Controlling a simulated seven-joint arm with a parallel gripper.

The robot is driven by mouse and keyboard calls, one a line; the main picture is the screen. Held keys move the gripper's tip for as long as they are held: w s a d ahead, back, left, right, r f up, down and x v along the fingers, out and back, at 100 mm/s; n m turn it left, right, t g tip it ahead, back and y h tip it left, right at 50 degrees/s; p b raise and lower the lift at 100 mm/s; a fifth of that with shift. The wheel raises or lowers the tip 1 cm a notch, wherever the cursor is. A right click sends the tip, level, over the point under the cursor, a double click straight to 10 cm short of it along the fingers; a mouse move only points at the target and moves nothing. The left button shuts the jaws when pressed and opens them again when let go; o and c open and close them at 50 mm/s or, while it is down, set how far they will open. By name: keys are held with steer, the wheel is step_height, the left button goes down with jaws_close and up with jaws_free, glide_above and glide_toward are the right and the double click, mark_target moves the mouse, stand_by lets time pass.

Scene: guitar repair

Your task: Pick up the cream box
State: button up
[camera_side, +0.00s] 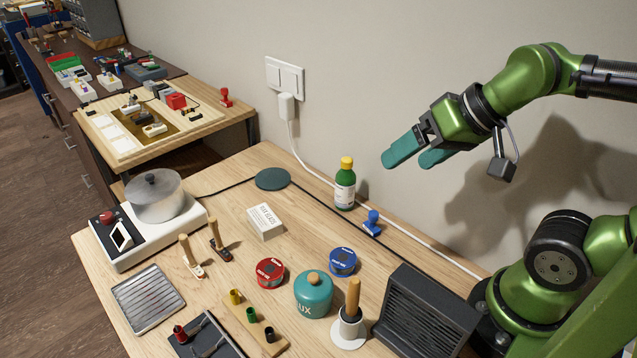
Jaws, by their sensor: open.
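The cream box (265,222) sits flat on the wooden table, left of its middle, with printed dark lettering on its top. Nothing covers it. My gripper (411,157) is up in the air at the right, near the wall, with its teal fingers apart and nothing between them. It is well above the table, and to the right of the cream box in the picture.
A green bottle (345,186) with a yellow cap and a blue stamp (372,224) stand right of the box. A dark round pad (272,179) lies behind it. Brushes (220,243), a red tin (270,272) and a blue tin (343,262) are in front. A hot plate with a pot (154,196) stands left.

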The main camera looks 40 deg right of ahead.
steer(key=w+f+g, duration=0.1)
steer(key=f, duration=0.1)
steer(key=n+g+h, duration=0.2)
steer(key=g, duration=0.4)
glide_above(265, 218)
step_height(265, 218, down, 4)
step_height(265, 218, down, 11)
steer(key=shift+s+d+r, duration=0.1)
steer(key=shift+r, duration=0.1)
steer(key=shift+f, duration=3.1)
steer(key=c, duration=1.1)
